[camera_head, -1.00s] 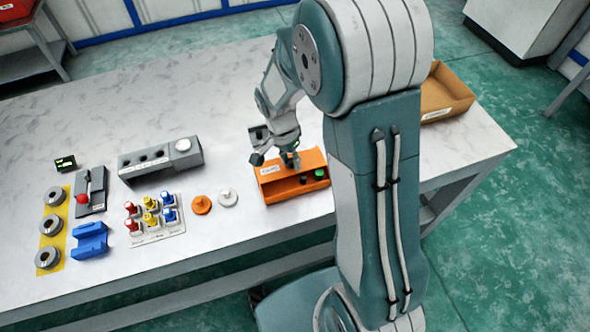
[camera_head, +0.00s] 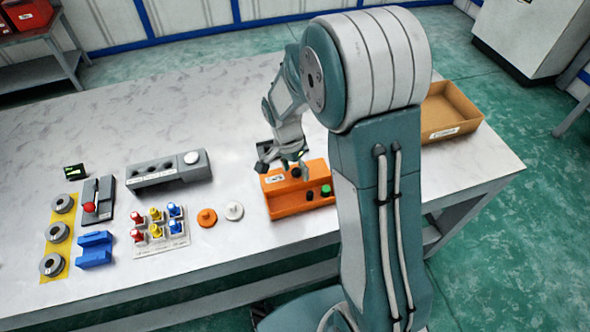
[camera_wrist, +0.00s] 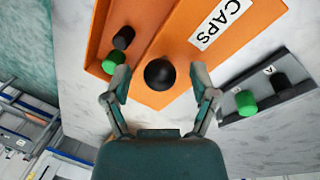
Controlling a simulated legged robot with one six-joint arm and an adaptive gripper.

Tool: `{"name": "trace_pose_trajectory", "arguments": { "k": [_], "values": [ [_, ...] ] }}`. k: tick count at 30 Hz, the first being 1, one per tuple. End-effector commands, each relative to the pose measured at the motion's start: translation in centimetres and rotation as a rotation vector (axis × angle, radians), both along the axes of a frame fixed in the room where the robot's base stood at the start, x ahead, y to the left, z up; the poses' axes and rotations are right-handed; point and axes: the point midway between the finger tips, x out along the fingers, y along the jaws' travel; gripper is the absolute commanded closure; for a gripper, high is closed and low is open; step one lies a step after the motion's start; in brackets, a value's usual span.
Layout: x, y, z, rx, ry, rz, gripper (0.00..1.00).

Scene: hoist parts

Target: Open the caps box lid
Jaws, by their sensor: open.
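The orange caps box (camera_head: 287,207) sits on the table under my gripper. Its orange lid (camera_wrist: 185,57) bears a white CAPS label and a round black knob (camera_wrist: 160,74). An open trough beside the lid holds a green cap (camera_wrist: 113,61) and a black cap (camera_wrist: 123,38); the green cap also shows in the head view (camera_head: 326,191). My gripper (camera_wrist: 160,78) is open, its fingertips on either side of the knob with gaps showing. It also shows above the box in the head view (camera_head: 284,162). Its exact height over the lid cannot be told.
A grey holder (camera_wrist: 262,108) with green and black pieces stands beside the box. Orange (camera_head: 207,217) and white (camera_head: 234,211) discs lie left of the box, beside a switch panel (camera_head: 160,237). A brown tray (camera_head: 452,133) is at the right. The rear table is clear.

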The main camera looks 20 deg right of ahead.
Motion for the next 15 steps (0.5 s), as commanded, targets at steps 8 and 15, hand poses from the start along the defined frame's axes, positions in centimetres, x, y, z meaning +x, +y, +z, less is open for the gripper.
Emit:
{"name": "trace_pose_trajectory", "arguments": {
  "k": [8,15],
  "values": [
    [0.9,0.5,4.3,0.000,-0.006,0.002,0.24],
    [1.7,1.1,9.0,0.000,-0.003,0.001,0.24]
  ]
}}
